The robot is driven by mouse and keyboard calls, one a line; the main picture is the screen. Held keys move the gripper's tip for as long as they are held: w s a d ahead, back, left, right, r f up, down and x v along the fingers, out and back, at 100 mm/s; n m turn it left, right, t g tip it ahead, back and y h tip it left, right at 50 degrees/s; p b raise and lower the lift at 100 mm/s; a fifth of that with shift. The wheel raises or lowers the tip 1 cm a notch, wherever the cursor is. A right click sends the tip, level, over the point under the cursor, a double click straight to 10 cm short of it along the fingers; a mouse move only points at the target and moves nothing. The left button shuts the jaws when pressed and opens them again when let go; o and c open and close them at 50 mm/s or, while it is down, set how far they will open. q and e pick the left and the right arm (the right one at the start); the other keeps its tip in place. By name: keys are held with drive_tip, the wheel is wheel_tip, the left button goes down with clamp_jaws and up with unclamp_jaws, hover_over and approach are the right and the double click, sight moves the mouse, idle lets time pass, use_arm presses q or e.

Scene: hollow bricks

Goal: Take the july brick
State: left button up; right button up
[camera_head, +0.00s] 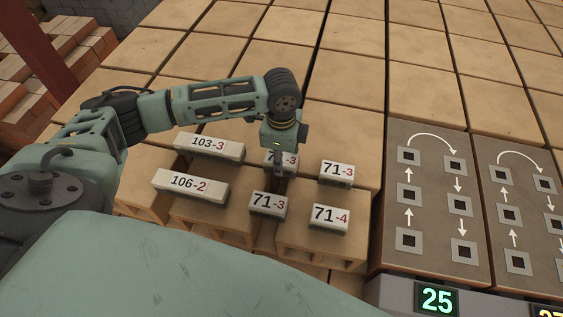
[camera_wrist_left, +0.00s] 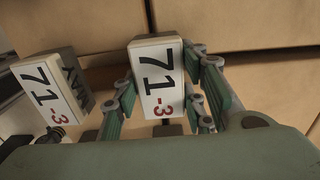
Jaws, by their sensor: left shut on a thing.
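The held brick (camera_wrist_left: 157,78) shows upright between the fingers in the left wrist view. I cannot see the word july on any brick. My right gripper is not in view.
Around it stand bricks marked 103-3 (camera_head: 208,147), 106-2 (camera_head: 190,184), 71-3 (camera_head: 268,204), 71-3 (camera_head: 336,172) and 71-4 (camera_head: 329,217). A panel with arrows and square holes (camera_head: 430,215) lies to the right, above a green 25 display (camera_head: 437,300).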

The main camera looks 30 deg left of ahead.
use_arm(q)
clamp_jaws()
